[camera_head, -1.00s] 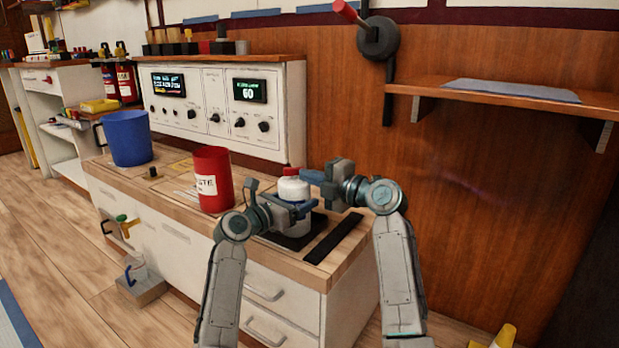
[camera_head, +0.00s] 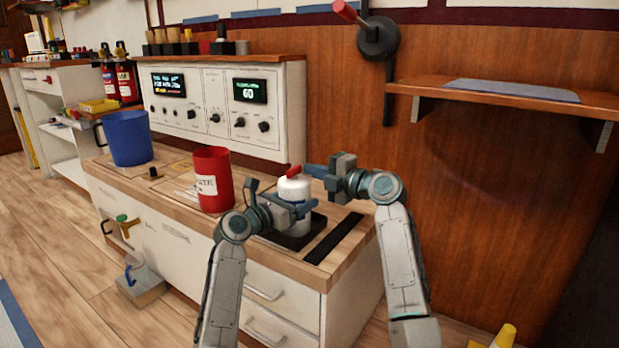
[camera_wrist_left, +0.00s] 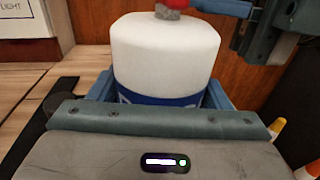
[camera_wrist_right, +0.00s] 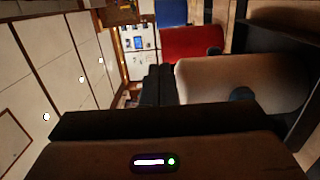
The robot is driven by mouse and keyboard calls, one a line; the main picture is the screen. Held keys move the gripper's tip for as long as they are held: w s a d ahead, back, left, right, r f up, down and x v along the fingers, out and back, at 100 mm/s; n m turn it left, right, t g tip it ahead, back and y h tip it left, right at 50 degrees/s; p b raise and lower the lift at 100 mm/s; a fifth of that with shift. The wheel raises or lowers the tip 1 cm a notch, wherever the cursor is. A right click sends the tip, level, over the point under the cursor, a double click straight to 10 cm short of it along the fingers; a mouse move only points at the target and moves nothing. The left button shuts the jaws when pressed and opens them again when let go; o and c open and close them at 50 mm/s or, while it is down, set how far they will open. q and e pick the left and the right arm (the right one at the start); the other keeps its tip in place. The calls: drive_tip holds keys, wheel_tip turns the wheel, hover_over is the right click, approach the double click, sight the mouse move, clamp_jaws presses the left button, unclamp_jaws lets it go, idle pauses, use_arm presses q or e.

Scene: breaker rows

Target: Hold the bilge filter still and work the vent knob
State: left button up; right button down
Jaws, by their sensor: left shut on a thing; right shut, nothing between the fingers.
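The bilge filter (camera_head: 294,188) is a white upright cylinder with a blue band, standing on a dark tray (camera_head: 318,221) at the bench's near right corner. Its red vent knob (camera_head: 293,171) is on top, and its grey stem and red lower part show in the left wrist view (camera_wrist_left: 172,8). My left gripper (camera_head: 290,210) is shut around the filter's body, one finger on each side. My right gripper (camera_head: 308,170) is shut and empty, its fingertips just right of the knob. I cannot tell whether they touch it. The right wrist view is dark, with the filter's pale body (camera_wrist_right: 240,78) close by.
A red container (camera_head: 212,180) and a blue bucket (camera_head: 128,138) stand on the bench to the left. A black strip (camera_head: 333,238) lies near the bench's right edge. A control panel (camera_head: 210,105) stands behind. A wooden shelf (camera_head: 500,95) juts from the wall at right.

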drive_tip(key=shift+w+a, duration=0.25)
drive_tip(key=shift+w, duration=0.55)
drive_tip(key=shift+w, duration=0.15)
idle(1.2)
